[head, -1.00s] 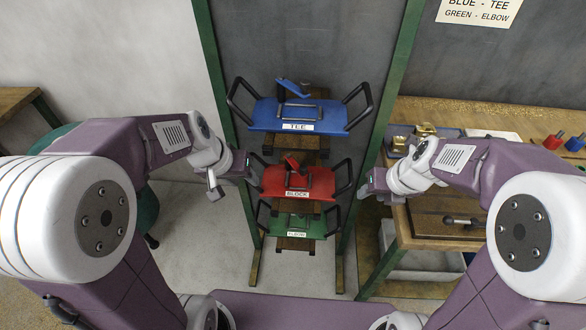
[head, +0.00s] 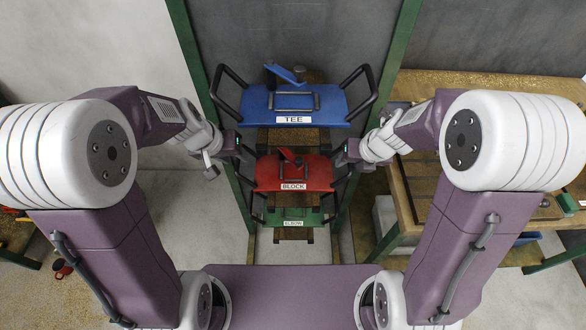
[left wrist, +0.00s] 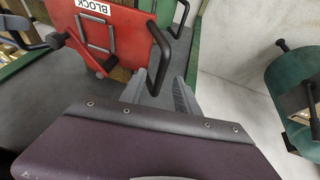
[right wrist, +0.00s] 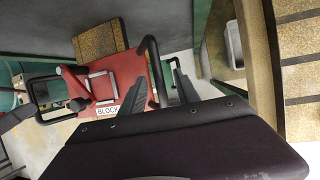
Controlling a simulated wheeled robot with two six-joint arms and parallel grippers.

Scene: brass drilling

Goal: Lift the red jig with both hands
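The red jig (head: 310,176), labelled BLOCK, rests on the middle level of a green-posted rack, a black handle at each end. My left gripper (head: 240,148) is at its left end. In the left wrist view the fingers (left wrist: 160,76) are apart, with the left handle (left wrist: 163,52) showing between them. My right gripper (head: 341,154) is at its right end. In the right wrist view the fingers (right wrist: 160,76) are apart, with the right handle (right wrist: 153,62) showing between them. I cannot tell whether any finger touches a handle.
A blue jig (head: 340,105) labelled TEE sits just above, its handles near my wrists. A green jig (head: 310,216) labelled ELBOW sits below. Green rack posts (head: 392,70) stand on both sides. A wooden workbench (head: 480,90) stands at the right.

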